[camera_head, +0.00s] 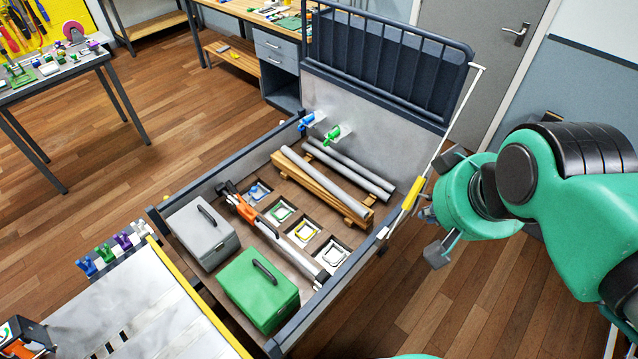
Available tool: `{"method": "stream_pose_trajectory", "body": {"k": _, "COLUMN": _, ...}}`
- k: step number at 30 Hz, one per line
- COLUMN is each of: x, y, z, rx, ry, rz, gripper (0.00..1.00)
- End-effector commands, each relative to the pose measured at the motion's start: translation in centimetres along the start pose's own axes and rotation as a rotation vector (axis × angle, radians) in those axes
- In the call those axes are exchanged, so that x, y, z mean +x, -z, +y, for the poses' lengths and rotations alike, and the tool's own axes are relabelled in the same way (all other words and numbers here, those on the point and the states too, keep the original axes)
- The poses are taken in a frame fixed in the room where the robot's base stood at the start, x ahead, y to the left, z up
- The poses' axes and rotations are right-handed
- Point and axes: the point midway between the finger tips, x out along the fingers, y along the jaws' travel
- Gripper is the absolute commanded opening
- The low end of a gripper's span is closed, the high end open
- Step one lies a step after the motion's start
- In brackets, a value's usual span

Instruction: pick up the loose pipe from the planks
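A grey pipe (325,179) lies lengthwise on top of the wooden planks (318,190) inside the open cargo bed. Two more grey pipes (350,168) lie side by side just behind it. My gripper (436,207) is at the right, outside the bed's right wall. Its two dark fingers are spread wide and it looks open. No pipe is in it. It is close to a yellow handle on a white rod (413,193); I cannot tell whether they touch.
The bed holds a grey toolbox (201,231), a green toolbox (258,289), a long orange-and-grey tool (283,240) and several coloured recessed squares. Blue and green clamps (331,135) are on the back panel. A dark barred rack (388,62) rises behind. Open floor lies right.

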Motion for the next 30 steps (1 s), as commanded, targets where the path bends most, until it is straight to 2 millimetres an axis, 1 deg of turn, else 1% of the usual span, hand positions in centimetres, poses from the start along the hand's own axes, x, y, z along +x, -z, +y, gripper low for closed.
{"method": "stream_pose_trajectory", "body": {"k": 11, "x": 0.0, "y": 0.0, "z": 0.0, "rx": 0.0, "ry": 0.0, "rz": 0.0, "gripper": 0.0}}
{"method": "stream_pose_trajectory", "body": {"k": 12, "x": 0.0, "y": 0.0, "z": 0.0, "rx": 0.0, "ry": 0.0, "rz": 0.0, "gripper": 0.08}}
{"method": "stream_pose_trajectory", "body": {"k": 17, "x": 0.0, "y": 0.0, "z": 0.0, "rx": 0.0, "ry": 0.0, "rz": 0.0, "gripper": 0.4}}
{"method": "stream_pose_trajectory", "body": {"k": 18, "x": 0.0, "y": 0.0, "z": 0.0, "rx": 0.0, "ry": 0.0, "rz": 0.0, "gripper": 0.48}}
{"method": "stream_pose_trajectory", "body": {"k": 20, "x": 0.0, "y": 0.0, "z": 0.0, "rx": 0.0, "ry": 0.0, "rz": 0.0, "gripper": 0.6}}
{"method": "stream_pose_trajectory", "body": {"k": 21, "x": 0.0, "y": 0.0, "z": 0.0, "rx": 0.0, "ry": 0.0, "rz": 0.0, "gripper": 0.68}}
{"method": "stream_pose_trajectory", "body": {"k": 22, "x": 0.0, "y": 0.0, "z": 0.0, "rx": 0.0, "ry": 0.0, "rz": 0.0, "gripper": 0.7}}
{"method": "stream_pose_trajectory", "body": {"k": 30, "x": 0.0, "y": 0.02, "z": -0.01, "rx": 0.0, "ry": 0.0, "rz": 0.0, "gripper": 0.7}}
